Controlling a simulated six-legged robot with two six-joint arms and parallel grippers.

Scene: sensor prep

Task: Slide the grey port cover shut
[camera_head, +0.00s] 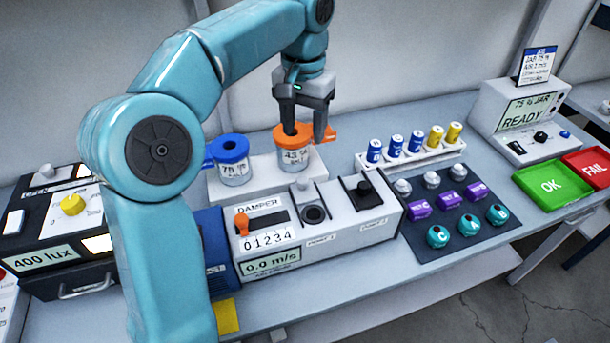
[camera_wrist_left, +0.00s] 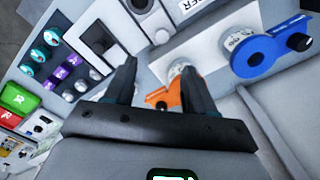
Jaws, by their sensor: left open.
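The damper box (camera_head: 330,232) stands mid-bench. Its left port (camera_head: 314,214) shows as an open dark ring. The grey port cover (camera_head: 303,187), with a light knob, sits behind that ring, leaving the hole uncovered. In the left wrist view the grey cover's knob (camera_wrist_left: 162,36) is at the top. My left gripper (camera_head: 306,133) is open, pointing down at the orange-lidded jar (camera_head: 294,157) behind the box. In the wrist view the jar's orange lid (camera_wrist_left: 160,97) shows between the fingers; I cannot tell whether they touch it. My right gripper is not in view.
A black cover (camera_head: 365,196) with a black knob is on the right port. A blue-lidded jar (camera_head: 232,165) stands left of the orange one. A vial rack (camera_head: 412,158) and a dark tray (camera_head: 455,225) of knobs stand to the right. My arm hides part of the bench.

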